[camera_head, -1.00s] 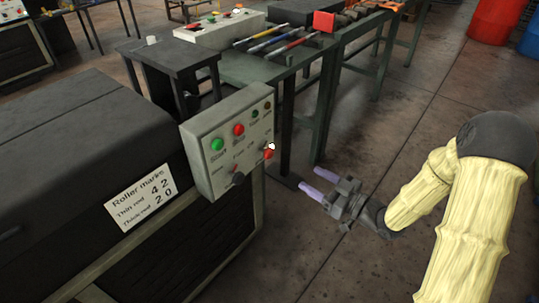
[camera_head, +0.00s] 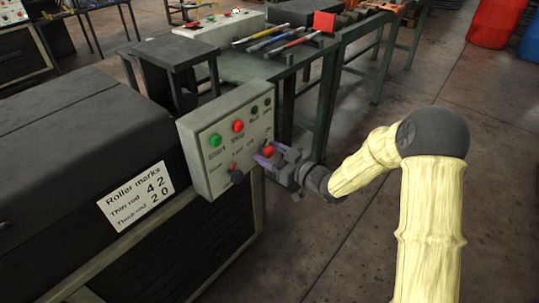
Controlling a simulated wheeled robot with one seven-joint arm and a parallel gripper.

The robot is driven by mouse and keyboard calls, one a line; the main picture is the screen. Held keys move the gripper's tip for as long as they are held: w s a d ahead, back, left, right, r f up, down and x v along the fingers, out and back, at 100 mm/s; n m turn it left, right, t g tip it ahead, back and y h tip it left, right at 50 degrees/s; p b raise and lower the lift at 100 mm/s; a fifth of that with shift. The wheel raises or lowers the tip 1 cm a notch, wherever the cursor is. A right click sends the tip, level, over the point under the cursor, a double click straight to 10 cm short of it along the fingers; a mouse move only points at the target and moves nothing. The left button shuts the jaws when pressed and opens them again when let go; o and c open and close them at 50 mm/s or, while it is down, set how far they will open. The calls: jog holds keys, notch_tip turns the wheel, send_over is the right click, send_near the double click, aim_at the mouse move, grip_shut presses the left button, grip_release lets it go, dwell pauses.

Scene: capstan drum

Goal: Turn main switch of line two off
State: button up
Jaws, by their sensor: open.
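The switch's label and handle direction are partly hidden by the fingers. No line number is readable.
A dark machine body (camera_head: 75,135) with a roller marks sign (camera_head: 136,196) stands at the left. Behind is a green bench (camera_head: 240,70) with several tools and another pale control box (camera_head: 215,35). The floor (camera_head: 340,225) on the right is clear.

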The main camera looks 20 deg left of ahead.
jog(key=shift+w+a, duration=0.1)
jog(key=shift+a, duration=0.1)
jog(key=shift+c, duration=0.4)
jog(key=c, duration=0.9)
jog(key=shift+o, duration=0.2)
